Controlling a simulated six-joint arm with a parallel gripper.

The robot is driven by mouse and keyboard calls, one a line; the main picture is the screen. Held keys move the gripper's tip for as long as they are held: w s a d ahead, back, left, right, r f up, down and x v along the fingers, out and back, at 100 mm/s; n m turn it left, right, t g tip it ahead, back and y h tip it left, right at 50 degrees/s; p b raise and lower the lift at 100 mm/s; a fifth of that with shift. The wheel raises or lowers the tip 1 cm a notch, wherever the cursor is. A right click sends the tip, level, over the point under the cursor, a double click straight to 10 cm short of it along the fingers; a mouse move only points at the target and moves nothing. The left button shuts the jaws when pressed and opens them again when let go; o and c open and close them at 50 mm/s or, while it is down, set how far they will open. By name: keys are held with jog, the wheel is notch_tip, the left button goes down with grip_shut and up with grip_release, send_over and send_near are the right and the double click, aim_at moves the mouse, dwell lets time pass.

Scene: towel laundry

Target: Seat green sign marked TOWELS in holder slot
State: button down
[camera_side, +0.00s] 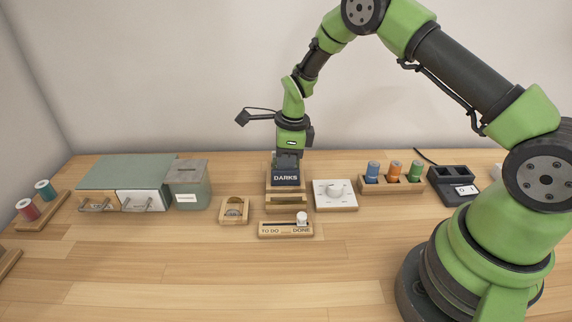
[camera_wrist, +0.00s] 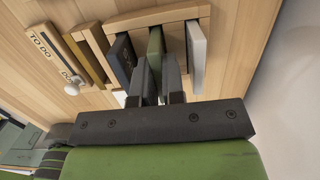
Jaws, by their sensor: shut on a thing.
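The green sign (camera_wrist: 156,42) stands edge-up between a dark blue sign (camera_wrist: 123,58) and a pale grey sign (camera_wrist: 196,58) in a wooden rack (camera_wrist: 165,15). My gripper (camera_wrist: 157,82) is shut on the green sign, one finger on each side. Its lettering is not visible. In the side view my gripper (camera_side: 287,158) points down behind the blue sign marked DARKS (camera_side: 286,177), which hides the green sign. A small wooden holder (camera_side: 287,207) stands just in front of the rack; it also shows in the wrist view (camera_wrist: 92,38), with a brownish strip.
A TO DO/DONE slider board (camera_side: 285,230) lies in front of the holder. A dial box (camera_side: 335,195) is close on the right, and a small wooden tray (camera_side: 234,211) on the left. Spools in a wooden block (camera_side: 392,186) stand further right. The front table is clear.

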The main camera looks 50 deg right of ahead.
jog(key=r, duration=0.8)
jog(key=shift+s+a+r, duration=0.1)
jog(key=shift+a+r, duration=0.1)
jog(key=shift+r, duration=0.15)
jog(key=shift+s+a+f, duration=0.9)
jog(key=shift+f, duration=0.2)
jog(key=shift+s+a+f, duration=0.85)
jog(key=shift+a+f, duration=0.05)
jog(key=shift+f, duration=0.2)
jog(key=shift+s+a+f, duration=0.9)
jog(key=shift+f, duration=0.2)
jog(key=shift+f, duration=1.25)
jog(key=c, duration=0.7)
grip_release()
jog(key=shift+o, duration=0.2)
notch_tip(320, 180, up, 7)
